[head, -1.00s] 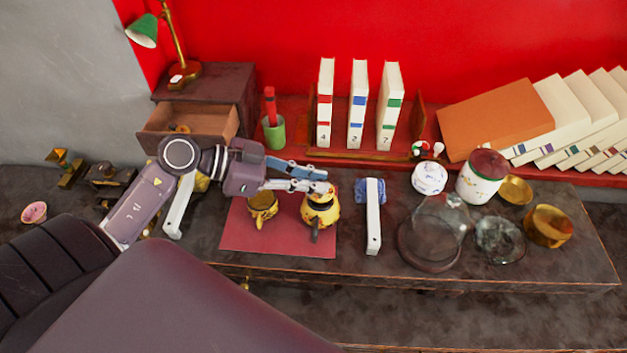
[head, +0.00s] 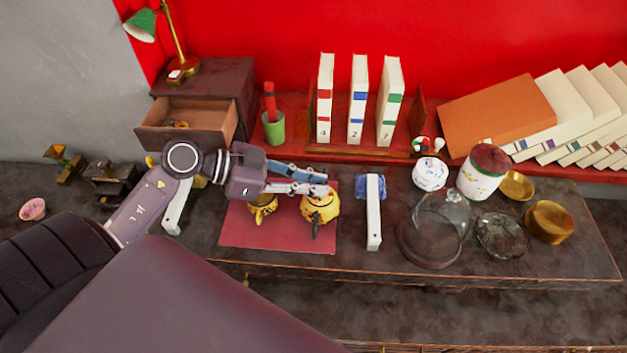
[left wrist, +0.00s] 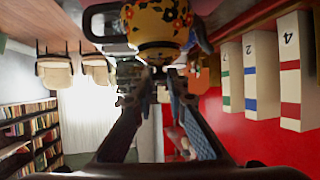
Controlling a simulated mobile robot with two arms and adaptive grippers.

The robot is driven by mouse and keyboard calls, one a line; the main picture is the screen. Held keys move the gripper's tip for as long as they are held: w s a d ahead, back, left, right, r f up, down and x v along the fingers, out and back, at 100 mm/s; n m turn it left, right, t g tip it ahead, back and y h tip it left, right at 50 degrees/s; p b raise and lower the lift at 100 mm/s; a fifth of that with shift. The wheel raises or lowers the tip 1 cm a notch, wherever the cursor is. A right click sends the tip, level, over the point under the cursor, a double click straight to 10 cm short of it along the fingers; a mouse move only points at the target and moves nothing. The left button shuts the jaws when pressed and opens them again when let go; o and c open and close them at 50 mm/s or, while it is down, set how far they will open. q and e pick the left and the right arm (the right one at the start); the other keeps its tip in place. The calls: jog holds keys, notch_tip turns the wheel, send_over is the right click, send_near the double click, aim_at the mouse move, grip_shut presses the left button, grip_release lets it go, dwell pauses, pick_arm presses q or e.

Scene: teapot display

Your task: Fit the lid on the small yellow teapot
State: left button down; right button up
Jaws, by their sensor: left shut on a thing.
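Two yellow patterned teapots stand on the red mat (head: 240,235). The left one (head: 260,212) is partly hidden under my left gripper. The right one (head: 320,210) has its dark spout or handle towards the front edge. My left gripper (head: 324,190) reaches in from the left, with its fingertips at the top of the right teapot. In the left wrist view its fingers (left wrist: 160,72) close together just under a yellow flowered body (left wrist: 158,22). They are shut on a small piece, apparently the lid, mostly hidden by the fingertips. My right gripper is not in view.
Further right are a glass dome (head: 435,230), a glass dish (head: 501,235), a white jar (head: 483,172) and brass bowls (head: 549,222). Upright books (head: 358,100) and a green cup (head: 274,128) stand behind.

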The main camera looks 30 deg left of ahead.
pick_arm(q)
jog(key=shift+f, duration=0.15)
jog(key=c, duration=1.8)
grip_release()
jog(key=v, duration=1.2)
jog(key=shift+s+f, duration=0.1)
jog(key=shift+f, duration=0.05)
